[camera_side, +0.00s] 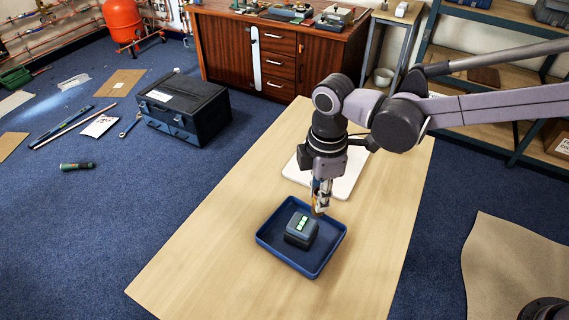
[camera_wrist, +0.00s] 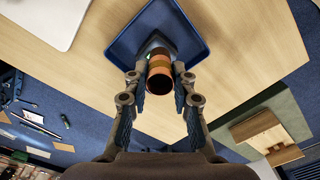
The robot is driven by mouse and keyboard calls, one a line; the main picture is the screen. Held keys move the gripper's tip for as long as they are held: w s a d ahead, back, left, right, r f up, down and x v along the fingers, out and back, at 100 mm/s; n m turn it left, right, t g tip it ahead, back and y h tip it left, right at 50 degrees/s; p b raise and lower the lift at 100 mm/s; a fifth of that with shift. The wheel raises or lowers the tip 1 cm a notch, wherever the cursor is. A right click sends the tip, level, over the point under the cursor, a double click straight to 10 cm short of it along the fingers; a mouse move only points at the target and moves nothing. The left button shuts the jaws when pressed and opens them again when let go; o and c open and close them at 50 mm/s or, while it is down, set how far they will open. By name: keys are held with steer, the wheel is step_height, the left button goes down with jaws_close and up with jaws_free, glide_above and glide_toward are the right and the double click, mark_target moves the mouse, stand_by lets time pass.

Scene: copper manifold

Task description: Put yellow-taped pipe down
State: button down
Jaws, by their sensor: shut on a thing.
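My gripper (camera_side: 320,196) points down over the wooden table, at the back edge of the blue tray as the side view shows it. In the wrist view its two fingers (camera_wrist: 160,80) are closed on a short copper pipe (camera_wrist: 159,84) with a yellowish band (camera_wrist: 159,64) around it. The pipe's open dark end faces the wrist camera. In the side view the pipe is small and mostly hidden by the fingers. The blue tray (camera_side: 284,262) lies beyond the pipe in the wrist view (camera_wrist: 128,42). I cannot tell whether the pipe touches anything below.
A dark block with a green-lit face (camera_side: 301,230) sits in the tray. A white board (camera_side: 350,178) lies on the table (camera_side: 205,265) behind my gripper. The table's front left is clear. A black toolbox (camera_side: 185,105) stands on the floor to the left.

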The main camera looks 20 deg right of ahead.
steer(key=s+d+m, duration=0.2)
steer(key=d+m, duration=0.4)
steer(key=d, duration=2.6)
steer(key=shift+w+a+f, duration=0.75)
steer(key=shift+a+f, duration=1.05)
steer(key=shift+f, duration=0.05)
steer(key=shift+w+a+f, duration=0.7)
steer(key=shift+a+f, duration=1.15)
steer(key=shift+w+a+f, duration=0.75)
steer(key=shift+a+f, duration=1.05)
steer(key=shift+f, duration=0.05)
steer(key=shift+f, duration=0.1)
steer(key=c, duration=1.1)
jaws_free()
